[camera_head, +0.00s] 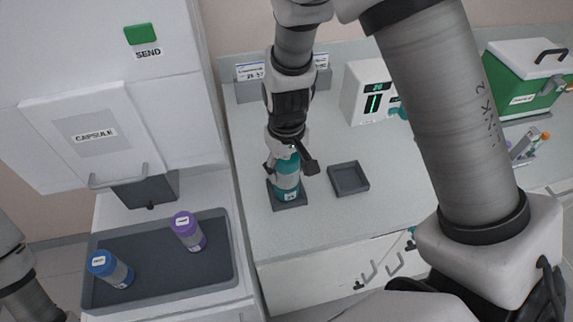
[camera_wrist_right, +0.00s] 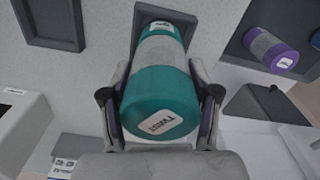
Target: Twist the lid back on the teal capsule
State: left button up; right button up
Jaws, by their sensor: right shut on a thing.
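The teal capsule (camera_head: 287,187) stands upright in a dark square holder (camera_head: 292,207) on the grey counter, with a grey band around its middle. In the right wrist view, its teal lid end (camera_wrist_right: 160,100) with a white label faces the camera. The capsule's grey band (camera_wrist_right: 160,53) and lower teal part show beyond it. My right gripper (camera_head: 290,167) points down over the capsule, its fingers shut on the lid from both sides. The lid's seam is not clear. Part of my left arm shows at the lower left edge; its gripper is out of view.
An empty dark square tray (camera_head: 349,179) is right of the capsule. A white device with a green display (camera_head: 370,92) stands behind. At left, a dark tray (camera_head: 160,285) holds a purple capsule (camera_head: 187,231) and a blue capsule (camera_head: 110,269). A green-and-white box (camera_head: 527,85) is far right.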

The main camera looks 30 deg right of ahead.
jog(key=shift+f, duration=0.1)
jog(key=shift+f, duration=0.3)
dwell(0.7)
